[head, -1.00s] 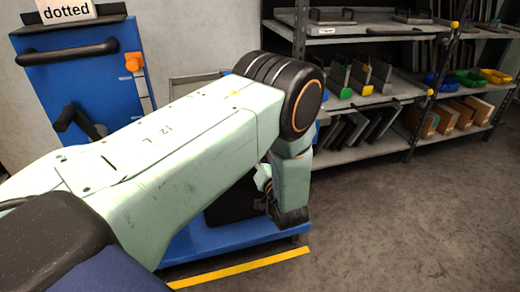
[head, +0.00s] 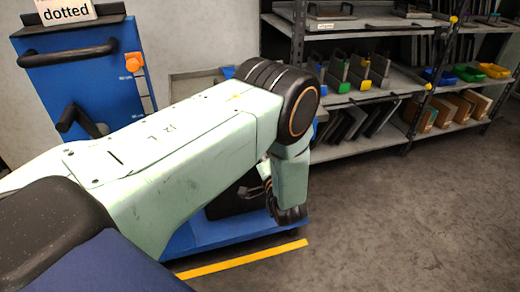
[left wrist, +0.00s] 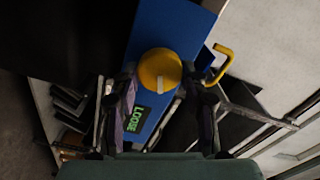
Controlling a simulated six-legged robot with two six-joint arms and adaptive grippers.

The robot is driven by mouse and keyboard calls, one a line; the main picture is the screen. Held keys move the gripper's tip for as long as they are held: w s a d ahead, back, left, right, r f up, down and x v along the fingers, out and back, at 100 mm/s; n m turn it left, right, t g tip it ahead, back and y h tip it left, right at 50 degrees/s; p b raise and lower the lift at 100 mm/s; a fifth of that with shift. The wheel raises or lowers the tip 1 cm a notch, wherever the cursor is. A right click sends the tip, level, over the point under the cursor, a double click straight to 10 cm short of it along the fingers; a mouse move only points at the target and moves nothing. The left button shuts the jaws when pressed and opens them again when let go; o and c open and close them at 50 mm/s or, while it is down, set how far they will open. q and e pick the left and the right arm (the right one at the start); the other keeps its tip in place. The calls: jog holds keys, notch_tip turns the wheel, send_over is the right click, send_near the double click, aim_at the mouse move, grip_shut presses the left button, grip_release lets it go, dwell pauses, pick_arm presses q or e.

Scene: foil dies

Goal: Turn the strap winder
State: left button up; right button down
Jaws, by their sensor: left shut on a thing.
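The strap winder appears as a round yellow knob (left wrist: 158,72) with a pale mark on its face, in the left wrist view. It sits on a blue panel (left wrist: 172,22). My left gripper (left wrist: 161,88) has a finger on each side of the knob and is shut on it. Where the fingertips touch is dark and hard to see. A small dark display (left wrist: 137,119) with green letters, seemingly LOOSE, is beside the knob. In the head view my left arm hides the knob and most of the gripper. My right gripper is in neither view.
A blue cart (head: 88,80) with black handles and a "dotted" sign (head: 66,12) stands at left. Shelves (head: 385,93) with dies and bins stand behind. A yellow hook-shaped handle (left wrist: 222,62) is near the knob. The floor (head: 430,220) at right is clear.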

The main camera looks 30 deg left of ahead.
pick_arm(q)
jog(key=shift+f+m, duration=0.1)
jog(key=shift+m, duration=0.2)
jog(key=o, duration=1.1)
jog(key=v, duration=0.7)
jog(key=shift+s+d, duration=0.15)
jog(key=shift+s, duration=0.1)
